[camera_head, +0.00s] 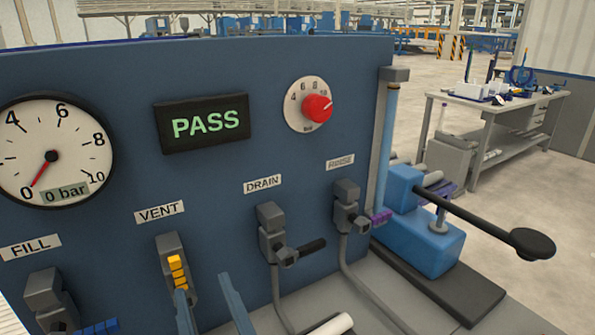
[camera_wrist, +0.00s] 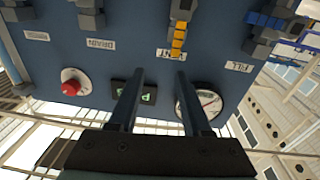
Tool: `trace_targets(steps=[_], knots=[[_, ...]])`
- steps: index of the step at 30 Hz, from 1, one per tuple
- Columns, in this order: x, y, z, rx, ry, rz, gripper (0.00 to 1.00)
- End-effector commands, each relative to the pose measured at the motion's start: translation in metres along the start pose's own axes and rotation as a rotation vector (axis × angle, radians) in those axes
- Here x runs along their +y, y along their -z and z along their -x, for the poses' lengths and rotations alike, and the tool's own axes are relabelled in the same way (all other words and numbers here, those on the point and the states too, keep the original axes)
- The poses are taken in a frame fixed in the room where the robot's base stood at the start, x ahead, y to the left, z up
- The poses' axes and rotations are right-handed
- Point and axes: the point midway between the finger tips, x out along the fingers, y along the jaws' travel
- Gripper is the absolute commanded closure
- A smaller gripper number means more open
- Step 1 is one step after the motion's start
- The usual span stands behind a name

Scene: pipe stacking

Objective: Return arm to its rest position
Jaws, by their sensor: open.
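My gripper (camera_head: 203,285) shows at the lower edge of the head view as two blue fingers, spread apart with nothing between them. It is in front of the blue test panel (camera_head: 130,95), just right of the yellow VENT valve handle (camera_head: 177,272); whether it touches the handle I cannot tell. In the wrist view, which shows the panel upside down, the gripper (camera_wrist: 161,74) is open and empty, with the yellow handle (camera_wrist: 179,38) beyond the fingertips. Most of my arm is out of the head view.
The panel carries a gauge (camera_head: 65,150) at 0 bar, a PASS display (camera_head: 203,122), a red knob (camera_head: 317,108), a FILL valve (camera_head: 45,295) and a DRAIN valve (camera_head: 272,225). A blue pump (camera_head: 420,235) with a long black lever (camera_head: 480,215) juts out right. A workbench (camera_head: 495,110) stands behind.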

Motion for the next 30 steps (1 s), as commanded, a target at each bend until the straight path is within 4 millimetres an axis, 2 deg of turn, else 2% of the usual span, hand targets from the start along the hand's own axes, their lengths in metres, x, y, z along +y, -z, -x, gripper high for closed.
trace_targets(steps=[3,7,9,15,18,26,30], knots=[[0.036,0.064,-0.007,0.128,-0.129,0.064,0.51],[0.072,0.145,0.002,0.304,-0.285,0.121,0.51],[0.084,0.183,0.013,0.397,-0.351,0.142,0.51],[0.101,0.276,0.055,0.643,-0.495,0.187,0.51],[0.103,0.316,0.080,0.758,-0.548,0.204,0.51],[0.107,0.376,0.070,0.732,-0.540,0.198,0.51],[0.108,0.412,0.068,0.730,-0.539,0.198,0.51]])
